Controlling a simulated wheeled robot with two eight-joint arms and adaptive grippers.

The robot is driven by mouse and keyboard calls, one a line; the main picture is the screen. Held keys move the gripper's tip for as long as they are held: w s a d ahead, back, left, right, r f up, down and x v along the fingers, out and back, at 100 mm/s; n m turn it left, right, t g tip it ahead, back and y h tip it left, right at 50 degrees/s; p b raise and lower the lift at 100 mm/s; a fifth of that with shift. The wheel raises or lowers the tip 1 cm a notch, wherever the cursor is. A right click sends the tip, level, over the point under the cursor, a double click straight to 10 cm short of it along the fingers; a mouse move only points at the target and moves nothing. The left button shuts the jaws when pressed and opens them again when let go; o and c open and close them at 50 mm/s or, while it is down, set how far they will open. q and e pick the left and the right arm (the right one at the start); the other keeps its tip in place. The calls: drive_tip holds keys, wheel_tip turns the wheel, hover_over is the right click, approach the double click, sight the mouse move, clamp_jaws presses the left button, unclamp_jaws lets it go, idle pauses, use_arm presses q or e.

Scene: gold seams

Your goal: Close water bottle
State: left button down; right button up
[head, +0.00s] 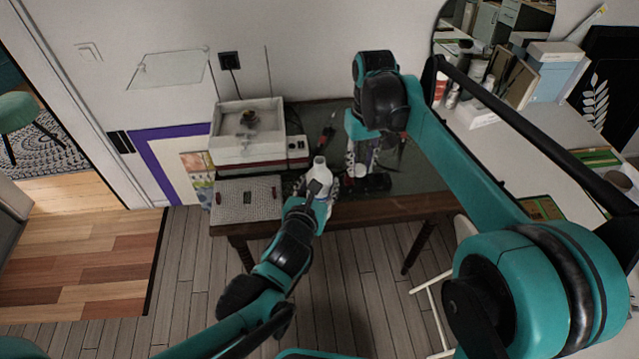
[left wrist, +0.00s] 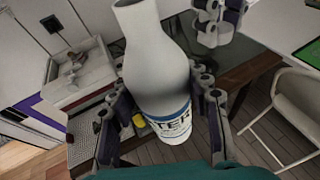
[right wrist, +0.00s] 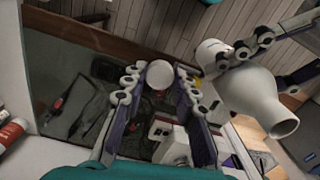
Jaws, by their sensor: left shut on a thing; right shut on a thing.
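A white water bottle (head: 321,172) with a blue-and-white label is held over the table's front edge by my left gripper (head: 318,192). The left wrist view shows the bottle (left wrist: 160,60) between the two fingers, which grip it around the label. Its neck has no cap on it; the open mouth of the bottle (right wrist: 262,100) shows in the right wrist view. My right gripper (right wrist: 160,88) is shut on a small round white cap (right wrist: 160,74), pinched between the fingertips. In the head view the cap (head: 361,171) is just right of the bottle, apart from it.
A white open-topped box (head: 250,150) with a dark item inside stands at the table's left. A grey textured pad (head: 232,207) with small items lies in front of it. The dark tabletop (head: 420,178) is mostly clear at right. A cluttered white desk (head: 490,145) stands further right.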

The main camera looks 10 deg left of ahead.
drive_tip(key=s+a+r+n, duration=0.2)
drive_tip(key=s+a+r, duration=0.3)
drive_tip(key=a+r, duration=0.4)
wheel_tip(320, 180, up, 6)
drive_tip(key=shift+s+f+n, duration=0.15)
drive_tip(key=shift+f+n, duration=0.05)
drive_tip(key=shift+n, duration=0.2)
drive_tip(key=shift+f, duration=2.05)
drive_tip(key=shift+f, duration=0.1)
drive_tip(key=shift+f, duration=0.75)
drive_tip(key=shift+f, duration=0.6)
